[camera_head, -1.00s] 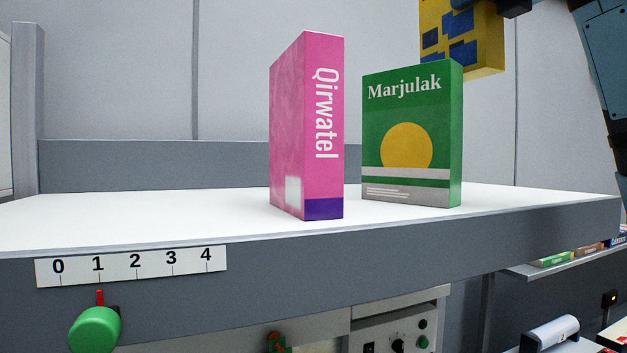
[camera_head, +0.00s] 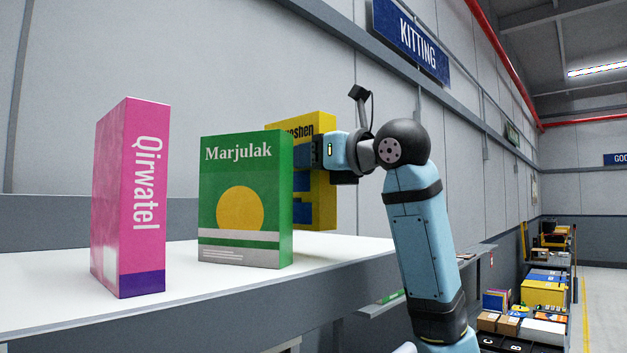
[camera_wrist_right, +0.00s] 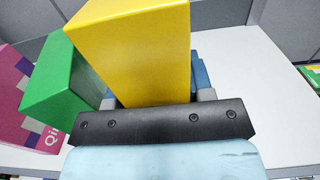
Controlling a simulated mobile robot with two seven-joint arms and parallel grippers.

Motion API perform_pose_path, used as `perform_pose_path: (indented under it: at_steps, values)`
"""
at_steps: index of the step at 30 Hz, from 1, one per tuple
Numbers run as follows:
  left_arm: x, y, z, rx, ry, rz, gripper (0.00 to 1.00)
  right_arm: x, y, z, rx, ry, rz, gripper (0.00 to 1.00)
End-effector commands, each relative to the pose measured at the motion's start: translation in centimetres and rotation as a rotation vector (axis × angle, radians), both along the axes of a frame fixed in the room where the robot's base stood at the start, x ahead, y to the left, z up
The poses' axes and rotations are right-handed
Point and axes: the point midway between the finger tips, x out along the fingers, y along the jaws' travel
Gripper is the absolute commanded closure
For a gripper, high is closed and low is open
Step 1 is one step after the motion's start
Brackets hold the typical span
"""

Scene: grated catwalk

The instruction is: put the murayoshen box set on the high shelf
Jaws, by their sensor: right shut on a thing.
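The murayoshen box (camera_head: 326,208) is yellow with blue squares, and the end of its name, "oshen", shows. It stands upright behind and right of the green Marjulak box (camera_head: 238,207), which hides part of it. My right gripper (camera_head: 318,155) is shut on it from the right. In the right wrist view the yellow box (camera_wrist_right: 140,45) sits between the fingers (camera_wrist_right: 155,92). The high shelf (camera_head: 340,246) is a white top with a grey front edge. The box's bottom is close to its surface; I cannot tell whether they touch. My left gripper is not in view.
A pink Qirwatel box (camera_head: 130,205) stands on the shelf at the left. The wrist view shows the green box (camera_wrist_right: 55,85) close beside the held box. White surface lies clear to the right (camera_wrist_right: 260,80). A wall stands behind, with a KITTING sign (camera_head: 410,38).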

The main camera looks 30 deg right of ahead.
Motion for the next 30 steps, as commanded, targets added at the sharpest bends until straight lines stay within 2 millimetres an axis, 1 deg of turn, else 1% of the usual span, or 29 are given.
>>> perform_pose_path:
  at_steps: [5, 9, 12, 18, 24, 25, 28, 30]
  values:
    - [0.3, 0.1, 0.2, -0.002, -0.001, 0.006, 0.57, 0.0, 0.0, -1.1, 0.003, -0.001, 0.001, 0.94]
    - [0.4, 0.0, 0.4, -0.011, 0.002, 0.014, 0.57, 0.0, 0.0, -2.9, 0.002, 0.000, 0.002, 0.94]
    - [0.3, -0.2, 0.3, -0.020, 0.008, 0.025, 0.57, 0.0, 0.0, -3.9, 0.003, -0.001, 0.002, 0.94]
    - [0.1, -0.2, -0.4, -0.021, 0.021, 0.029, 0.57, -0.1, 0.0, -4.3, 0.001, -0.003, 0.000, 0.94]
    - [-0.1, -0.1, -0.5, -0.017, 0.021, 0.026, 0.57, -0.1, 0.0, -4.5, 0.001, -0.003, 0.000, 0.94]
    - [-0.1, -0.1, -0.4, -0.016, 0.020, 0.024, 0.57, 0.0, 0.0, -4.6, 0.000, -0.001, 0.000, 0.50]
    - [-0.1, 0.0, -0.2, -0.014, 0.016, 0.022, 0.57, 0.0, 0.0, -4.5, 0.001, -0.001, 0.001, 0.27]
    - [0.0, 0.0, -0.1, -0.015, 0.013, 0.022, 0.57, 0.0, 0.0, -4.5, 0.001, -0.001, 0.001, 0.27]
